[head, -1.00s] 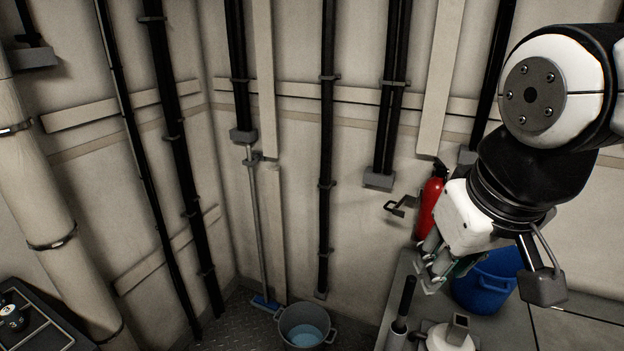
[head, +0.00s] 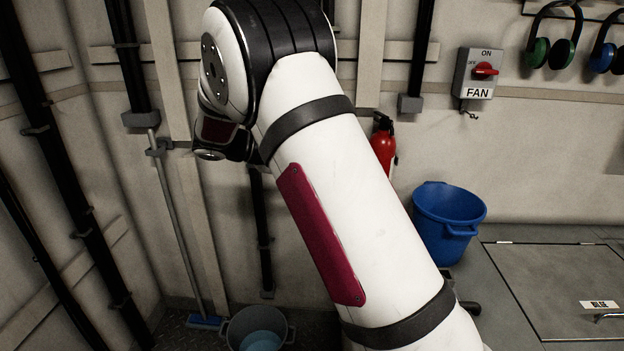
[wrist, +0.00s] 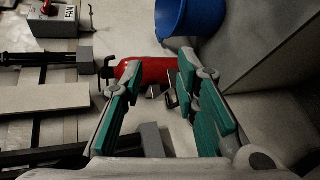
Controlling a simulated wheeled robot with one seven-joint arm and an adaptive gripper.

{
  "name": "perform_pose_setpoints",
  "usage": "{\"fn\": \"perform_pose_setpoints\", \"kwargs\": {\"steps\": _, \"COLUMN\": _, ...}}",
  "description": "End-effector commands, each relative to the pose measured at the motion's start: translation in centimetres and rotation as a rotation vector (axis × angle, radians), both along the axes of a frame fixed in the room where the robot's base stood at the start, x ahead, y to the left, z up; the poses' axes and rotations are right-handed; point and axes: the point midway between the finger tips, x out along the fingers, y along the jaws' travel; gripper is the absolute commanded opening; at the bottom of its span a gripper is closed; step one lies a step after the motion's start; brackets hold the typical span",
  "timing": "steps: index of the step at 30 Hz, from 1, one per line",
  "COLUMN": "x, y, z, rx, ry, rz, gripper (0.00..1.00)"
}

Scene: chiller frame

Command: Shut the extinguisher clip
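The red fire extinguisher (head: 384,148) hangs on the back wall, partly hidden behind my arm in the head view. In the wrist view the extinguisher (wrist: 150,71) lies across the picture beyond my fingertips, its dark valve end to the left. The clip (wrist: 170,97) is a small grey metal piece beside the extinguisher, seen between my fingers; I cannot tell how far its arm stands open. My gripper (wrist: 158,78) is open and empty, its teal-padded fingers apart and pointing toward the extinguisher and clip. In the head view my arm hides the gripper.
A blue tub (head: 449,216) stands right of the extinguisher, and also shows in the wrist view (wrist: 190,15). The FAN switch box (head: 479,73) is on the wall above. A grey bucket (head: 257,330) and a mop handle (head: 176,225) are at left. Dark wall pipes and grey blocks flank the extinguisher.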

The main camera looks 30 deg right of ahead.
Motion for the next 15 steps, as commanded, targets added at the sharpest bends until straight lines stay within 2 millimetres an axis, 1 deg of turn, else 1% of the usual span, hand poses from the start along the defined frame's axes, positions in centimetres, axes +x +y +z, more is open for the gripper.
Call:
{"fn": "perform_pose_setpoints", "kwargs": {"steps": 1, "x": 2.2, "y": 0.2, "z": -2.6, "rx": -0.07, "ry": 0.016, "rz": 0.012, "gripper": 0.28}}
{"fn": "perform_pose_setpoints", "kwargs": {"steps": 3, "x": 4.5, "y": 0.4, "z": -4.6, "rx": -0.165, "ry": 0.021, "rz": 0.029, "gripper": 0.28}}
{"fn": "perform_pose_setpoints", "kwargs": {"steps": 6, "x": 7.4, "y": 0.9, "z": -7.2, "rx": -0.288, "ry": 0.02, "rz": 0.059, "gripper": 0.28}}
{"fn": "perform_pose_setpoints", "kwargs": {"steps": 10, "x": 9.9, "y": 1.8, "z": -9.8, "rx": -0.408, "ry": 0.012, "rz": 0.097, "gripper": 0.28}}
{"fn": "perform_pose_setpoints", "kwargs": {"steps": 12, "x": 10.7, "y": 2.2, "z": -10.8, "rx": -0.451, "ry": 0.007, "rz": 0.113, "gripper": 0.28}}
{"fn": "perform_pose_setpoints", "kwargs": {"steps": 15, "x": 11.4, "y": 2.5, "z": -11.5, "rx": -0.487, "ry": 0.0, "rz": 0.125, "gripper": 0.28}}
